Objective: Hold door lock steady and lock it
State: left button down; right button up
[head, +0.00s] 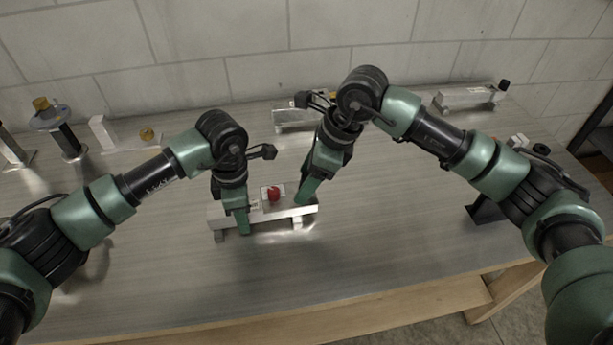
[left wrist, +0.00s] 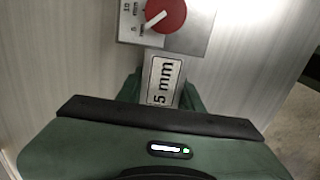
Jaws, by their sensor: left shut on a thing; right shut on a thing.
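The door lock is a silver metal bar (head: 266,214) lying on the workbench, with a small plate and a round red knob (head: 273,193) on it. My left gripper (head: 241,222) is shut on the bar left of the knob. My right gripper (head: 304,194) is shut on the bar right of the knob; its fingertips are partly hidden. In the left wrist view, the red knob (left wrist: 166,14) has a white pointer line slanting down-left towards the 5 mm mark.
The grey workbench (head: 390,245) is clear in front of the lock. Behind stand a metal block (head: 292,117), another bar with a black knob (head: 470,97), and a silver L-shaped piece (head: 103,134). A black post with a yellow top (head: 66,138) stands at left. A concrete wall closes the back.

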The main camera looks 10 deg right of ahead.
jog(key=m+t, duration=0.1)
jog(key=m, duration=0.2)
jog(key=m+t+h, duration=0.1)
jog(key=m, duration=0.3)
jog(key=shift+s+a+h, duration=0.1)
jog(key=shift+a+h, duration=0.05)
jog(key=shift+h, duration=0.15)
jog(key=m+t+h, duration=0.1)
jog(key=m, duration=0.2)
jog(key=shift+a+m, duration=0.1)
jog(key=shift+m, duration=0.3)
pick_arm(q)
jog(key=shift+s, duration=0.1)
pick_arm(e)
jog(key=shift+m+h, duration=0.7)
jog(key=shift+m, duration=0.7)
jog(key=o, duration=1.4)
jog(key=shift+c, duration=0.2)
jog(key=shift+s+r, duration=0.1)
jog(key=v, duration=1.2)
pick_arm(q)
jog(key=c, duration=0.8)
grip_release()
jog(key=shift+c, duration=0.2)
